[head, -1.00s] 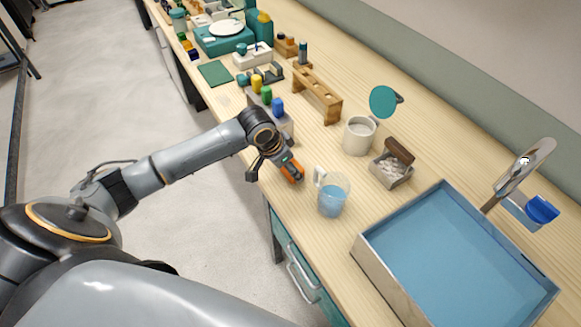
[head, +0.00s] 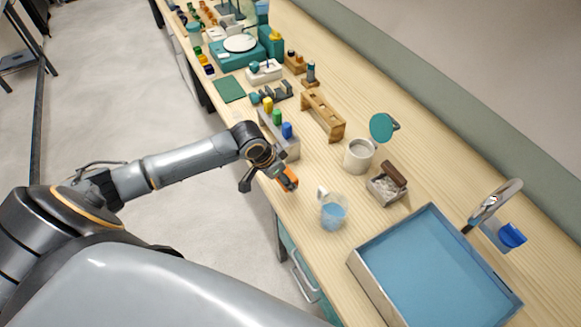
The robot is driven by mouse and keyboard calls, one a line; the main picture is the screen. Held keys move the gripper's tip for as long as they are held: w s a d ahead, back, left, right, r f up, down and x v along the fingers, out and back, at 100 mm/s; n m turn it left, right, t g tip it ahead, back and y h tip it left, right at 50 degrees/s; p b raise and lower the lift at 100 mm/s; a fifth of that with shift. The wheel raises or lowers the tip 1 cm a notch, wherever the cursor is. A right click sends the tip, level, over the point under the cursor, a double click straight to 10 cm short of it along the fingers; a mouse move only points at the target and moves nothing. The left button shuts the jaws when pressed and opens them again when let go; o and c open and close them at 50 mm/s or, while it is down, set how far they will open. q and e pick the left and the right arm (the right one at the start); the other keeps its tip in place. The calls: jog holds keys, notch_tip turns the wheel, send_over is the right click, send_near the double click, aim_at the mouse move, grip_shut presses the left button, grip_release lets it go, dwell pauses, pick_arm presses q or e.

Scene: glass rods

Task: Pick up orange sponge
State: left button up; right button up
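The orange sponge (head: 288,179) shows as a small orange block near the front edge of the wooden counter, left of a beaker. It is partly hidden by my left gripper (head: 264,178). That gripper reaches in from the left and hangs over the counter's front edge. Its two dark fingers look spread apart: one is at the left, over the edge, and the other is against or just above the sponge. I cannot tell whether that finger touches it. My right gripper is not in view.
A glass beaker (head: 333,213) with blue liquid stands close right of the sponge. A block with coloured-capped vials (head: 284,144) is just behind the gripper. A white mug (head: 358,156), a small box (head: 384,188) and a blue-lined basin (head: 440,270) are farther right.

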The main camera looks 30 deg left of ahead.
aim_at(280, 185)
pick_arm(q)
jog(key=s+r+p, duration=0.1)
jog(key=s+a+r+p, duration=0.1)
jog(key=s, duration=0.1)
jog(key=shift+s+a+r, duration=0.1)
jog(key=shift+a+r, duration=0.05)
jog(key=s+a+r, duration=0.2)
jog(key=s, duration=0.3)
jog(key=shift+s+r+b, duration=0.15)
jog(key=shift+s+b, duration=0.1)
jog(key=shift+b, duration=0.15)
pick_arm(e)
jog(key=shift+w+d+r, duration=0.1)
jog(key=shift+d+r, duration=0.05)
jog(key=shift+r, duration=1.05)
pick_arm(q)
jog(key=shift+a, duration=0.1)
